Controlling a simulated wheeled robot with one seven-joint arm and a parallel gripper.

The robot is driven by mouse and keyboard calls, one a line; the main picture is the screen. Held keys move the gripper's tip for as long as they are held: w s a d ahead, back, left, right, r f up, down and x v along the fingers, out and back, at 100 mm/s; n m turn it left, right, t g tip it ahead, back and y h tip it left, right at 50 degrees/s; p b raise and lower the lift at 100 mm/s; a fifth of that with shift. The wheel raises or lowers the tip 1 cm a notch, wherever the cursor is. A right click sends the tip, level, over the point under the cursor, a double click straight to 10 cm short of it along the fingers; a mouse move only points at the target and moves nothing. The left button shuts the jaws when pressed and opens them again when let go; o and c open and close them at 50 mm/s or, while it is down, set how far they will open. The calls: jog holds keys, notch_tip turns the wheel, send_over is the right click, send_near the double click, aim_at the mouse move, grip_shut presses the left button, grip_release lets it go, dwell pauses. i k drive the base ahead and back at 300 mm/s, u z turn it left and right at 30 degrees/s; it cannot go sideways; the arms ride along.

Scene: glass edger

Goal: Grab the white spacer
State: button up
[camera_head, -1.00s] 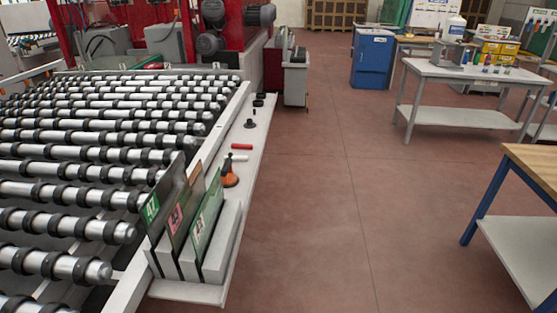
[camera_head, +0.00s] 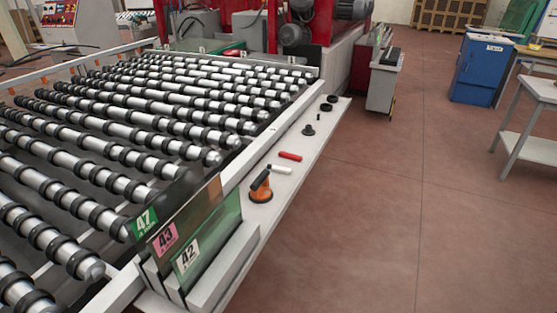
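A small white cylinder (camera_head: 279,169), which looks like the white spacer, lies on the narrow light shelf (camera_head: 262,218) along the right side of the roller table. It lies just in front of a similar red cylinder (camera_head: 290,156) and behind an orange suction cup with a black handle (camera_head: 261,188). Nothing covers the white cylinder. My gripper is not in this view.
Glass panes with labels 47, 43 and 42 (camera_head: 188,252) stand in a rack at the shelf's near end. Black round parts (camera_head: 308,130) sit farther along the shelf. The roller table (camera_head: 120,150) fills the left. Open floor (camera_head: 400,220) lies to the right.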

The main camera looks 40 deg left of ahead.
aim_at(287, 172)
jog(key=u, duration=0.3)
jog(key=i, duration=1.6)
jog(key=u, duration=1.1)
jog(key=i, duration=1.15)
jog(key=u, duration=1.7)
jog(key=i, duration=0.6)
jog(key=u, duration=0.5)
